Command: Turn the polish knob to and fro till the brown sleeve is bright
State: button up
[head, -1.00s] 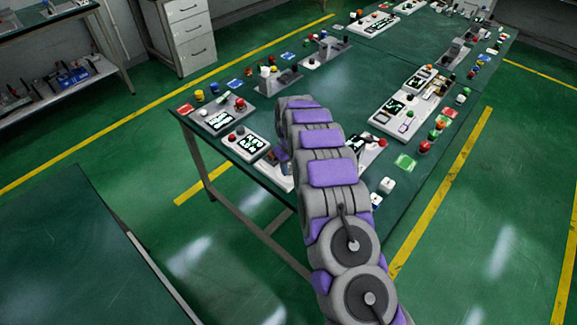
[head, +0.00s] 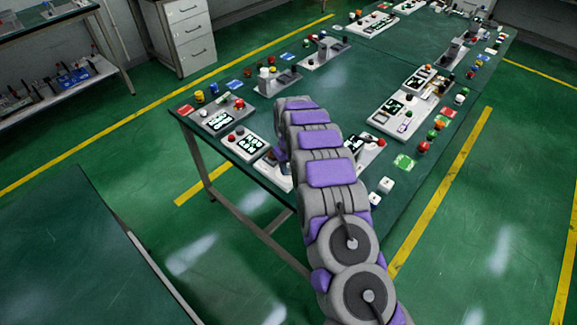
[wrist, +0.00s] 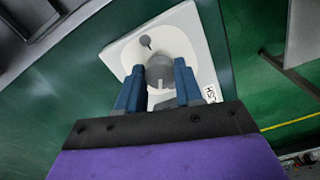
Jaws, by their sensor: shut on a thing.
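In the wrist view, a round grey knob (wrist: 160,72) with a pale mark on its face stands on a white panel (wrist: 122,53). The two blue fingers of my gripper (wrist: 159,78) are closed on either side of the knob and hold it. In the head view, my arm covers the gripper and the knob. A strip of a white panel (head: 279,181) shows left of my arm. I cannot make out a brown sleeve in either view.
A small dark pin (wrist: 146,42) stands on the panel beyond the knob. In the head view, panels with buttons and screens line the green table (head: 340,95), among them a screen panel (head: 246,143) close by on the left. The table's middle is clear.

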jog(key=m+p, duration=0.2)
jog(key=shift+w+r+m, duration=0.15)
jog(key=shift+r+m, duration=0.15)
jog(key=m+p, duration=0.2)
jog(key=m, duration=0.1)
jog(key=shift+m+p, duration=0.3)
jog(key=shift+p, duration=0.1)
jog(key=m+p, duration=0.2)
jog(key=m, duration=0.3)
jog(key=shift+a+f+m+p, duration=0.1)
jog(key=shift+a+m+p, duration=0.05)
jog(key=shift+m+p, duration=0.2)
jog(key=shift+m, duration=0.25)
jog(key=o, duration=0.7)
jog(key=shift+w, duration=0.1)
jog(key=o, duration=0.3)
jog(key=shift+f, duration=0.15)
jog(key=shift+o, duration=0.2)
